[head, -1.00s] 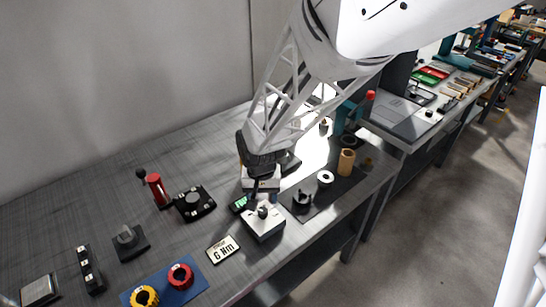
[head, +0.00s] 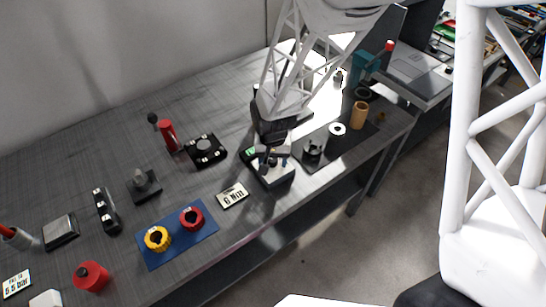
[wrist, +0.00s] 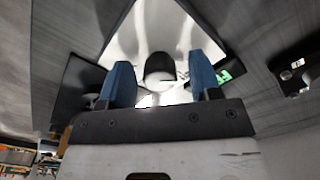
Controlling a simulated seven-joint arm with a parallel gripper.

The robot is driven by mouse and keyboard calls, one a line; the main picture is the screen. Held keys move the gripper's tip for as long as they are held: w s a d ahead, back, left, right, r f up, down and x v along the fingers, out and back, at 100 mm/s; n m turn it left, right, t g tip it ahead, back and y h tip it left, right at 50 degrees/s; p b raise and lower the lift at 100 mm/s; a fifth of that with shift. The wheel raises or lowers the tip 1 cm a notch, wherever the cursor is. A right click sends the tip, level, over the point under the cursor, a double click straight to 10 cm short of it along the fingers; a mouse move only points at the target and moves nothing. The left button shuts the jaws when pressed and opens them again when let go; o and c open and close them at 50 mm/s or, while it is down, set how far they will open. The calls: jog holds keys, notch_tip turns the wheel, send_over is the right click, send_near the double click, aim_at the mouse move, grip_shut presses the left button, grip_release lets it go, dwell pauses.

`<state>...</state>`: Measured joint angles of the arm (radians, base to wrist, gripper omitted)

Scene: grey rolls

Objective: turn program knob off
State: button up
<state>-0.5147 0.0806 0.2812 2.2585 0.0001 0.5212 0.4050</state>
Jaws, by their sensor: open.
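A metal-topped box (head: 279,176) stands near the table's front edge, partly covered by my gripper (head: 271,156) in the head view. In the wrist view its bright plate (wrist: 147,30) carries a dark rounded knob (wrist: 159,68). This knob appears between my two blue fingers, left finger (wrist: 120,84) and right finger (wrist: 204,74), with a gap on each side. My gripper is open, pointing down at the box, and holds nothing visible. No label naming the knob is readable, and its pointer position cannot be told. A small green display (head: 251,152) is beside the box.
A "6 Nm" card (head: 232,195) lies left of the box. A black unit with a round dial (head: 205,149) and a red-handled device (head: 168,135) stand behind. A blue mat (head: 185,242) carries yellow and red rings. A dark mat (head: 326,149) with cylindrical parts lies right.

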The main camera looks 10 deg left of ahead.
jog(key=c, duration=0.9)
jog(key=shift+c, duration=0.2)
jog(key=shift+m, duration=0.3)
jog(key=m, duration=0.3)
jog(key=shift+m, duration=2.1)
jog(key=o, duration=0.9)
